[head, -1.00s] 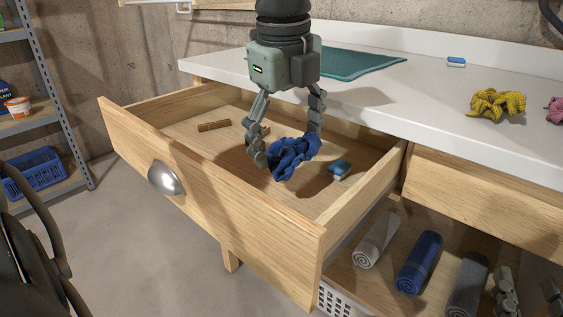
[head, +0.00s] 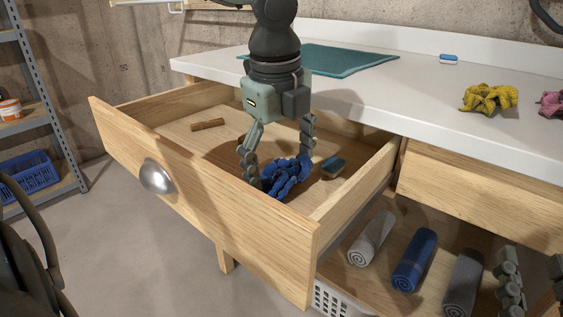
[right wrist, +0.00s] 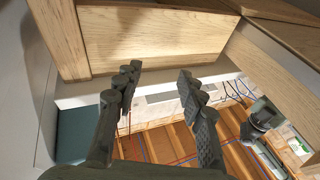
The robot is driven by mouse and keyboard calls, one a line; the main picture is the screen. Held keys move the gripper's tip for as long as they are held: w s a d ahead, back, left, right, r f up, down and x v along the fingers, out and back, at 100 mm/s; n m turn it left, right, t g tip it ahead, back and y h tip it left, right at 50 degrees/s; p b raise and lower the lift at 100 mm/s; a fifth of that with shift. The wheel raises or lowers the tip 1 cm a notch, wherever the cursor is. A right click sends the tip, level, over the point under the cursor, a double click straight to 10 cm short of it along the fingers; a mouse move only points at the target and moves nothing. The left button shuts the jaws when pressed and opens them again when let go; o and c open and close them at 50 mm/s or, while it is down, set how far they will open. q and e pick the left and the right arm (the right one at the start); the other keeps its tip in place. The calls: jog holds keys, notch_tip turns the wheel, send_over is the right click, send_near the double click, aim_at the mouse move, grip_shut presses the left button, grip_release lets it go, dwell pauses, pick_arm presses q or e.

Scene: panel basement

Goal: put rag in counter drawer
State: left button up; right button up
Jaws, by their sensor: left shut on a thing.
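The crumpled dark blue rag (head: 287,178) is inside the open wooden counter drawer (head: 215,213), low near its floor. My left gripper (head: 280,172) points down into the drawer and is shut on the rag, with a finger on either side. Whether the rag touches the drawer floor is hard to tell. My right gripper (head: 532,262) is at the lower right edge of the head view. In the right wrist view it (right wrist: 158,72) has its fingers apart with nothing between them.
In the drawer lie a brown wooden piece (head: 208,125) and a blue-topped block (head: 333,167). The counter (head: 400,110) bears a teal mat (head: 340,60) and a yellow cloth (head: 489,98). Rolled towels (head: 414,261) lie on the shelf below. The drawer's left part has free room.

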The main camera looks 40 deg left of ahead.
aim_at(278, 175)
jog(key=shift+r, duration=0.1)
pick_arm(q)
jog(key=o, duration=0.5)
jog(key=shift+c, duration=0.2)
jog(key=o, duration=0.4)
pick_arm(e)
jog(key=shift+r, duration=0.2)
pick_arm(q)
jog(key=shift+r, duration=0.1)
jog(key=r, duration=0.4)
jog(key=s+r+p, duration=0.1)
jog(key=r, duration=0.3)
jog(key=s+r, duration=0.1)
jog(key=r, duration=0.2)
jog(key=shift+d+r+p, duration=0.35)
jog(key=shift+r+p, duration=0.05)
pick_arm(e)
notch_tip(278, 175, down, 8)
jog(key=w+d+g+h, duration=0.1)
jog(key=d+g+h, duration=0.1)
jog(key=g, duration=0.1)
jog(key=shift+w+d+g, duration=0.2)
jog(key=shift+g, duration=0.2)
